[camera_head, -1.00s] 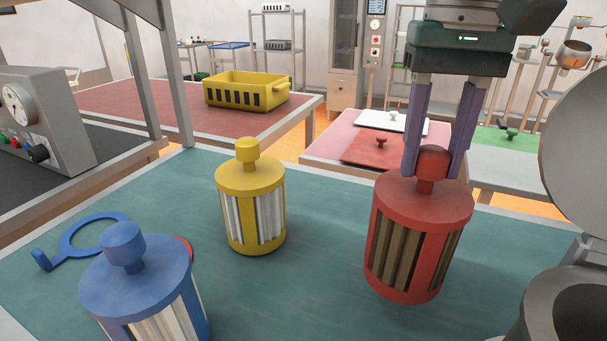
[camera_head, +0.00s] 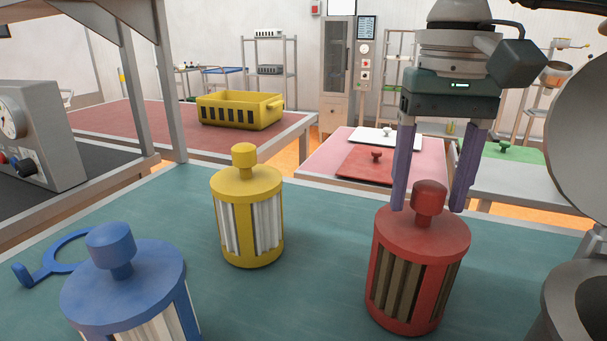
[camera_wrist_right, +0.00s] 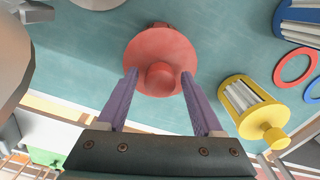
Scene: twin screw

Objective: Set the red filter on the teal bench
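The red filter (camera_head: 417,262) stands upright on the teal bench (camera_head: 305,270), at the right in the head view. Its knob points up, and brown pleats show in its side. My right gripper (camera_head: 430,208) is open, with its two purple fingers on either side of the knob and apart from it. In the right wrist view the red filter (camera_wrist_right: 158,62) lies just beyond the open fingertips (camera_wrist_right: 159,74), with gaps beside the knob. My left gripper is not in view.
A yellow filter (camera_head: 247,212) and a blue filter (camera_head: 125,285) stand on the bench to the left. A blue ring with a handle (camera_head: 60,255) lies behind the blue one. A grey machine part (camera_head: 575,300) is at the right edge. Bench between filters is clear.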

